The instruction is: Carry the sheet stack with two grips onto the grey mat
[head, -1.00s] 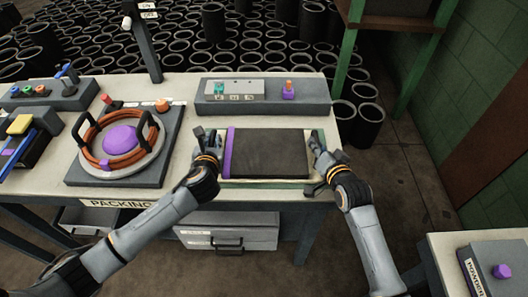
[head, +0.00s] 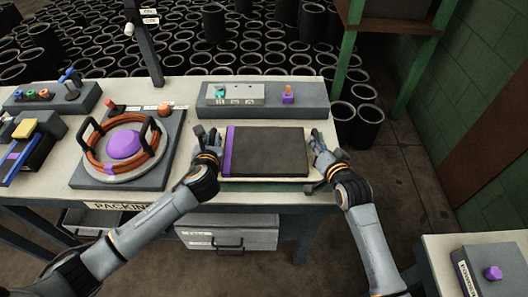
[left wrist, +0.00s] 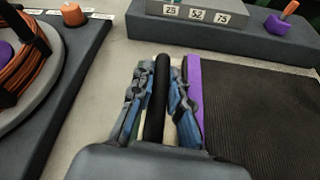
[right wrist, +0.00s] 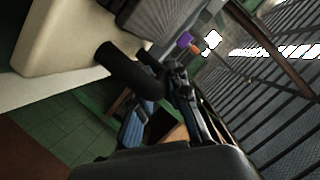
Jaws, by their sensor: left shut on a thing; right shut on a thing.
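The sheet stack (head: 270,152) is a dark, ribbed flat block with a purple strip along its left edge. It lies on a cream tray (head: 265,179) near the front edge of the packing table. My left gripper (head: 207,138) is shut on the tray's left black handle (left wrist: 157,100), beside the purple strip. My right gripper (head: 319,145) is shut on the right black handle (right wrist: 128,70). A green surface shows below the tray's front edge, and the tray looks slightly raised. I cannot make out a grey mat for certain.
A grey block with a labelled panel (head: 262,108) stands just behind the tray. A coil of orange hose on a round plate (head: 121,170) is to the left. A second table (head: 432,255) with a grey box (head: 496,270) is at the lower right, across open floor.

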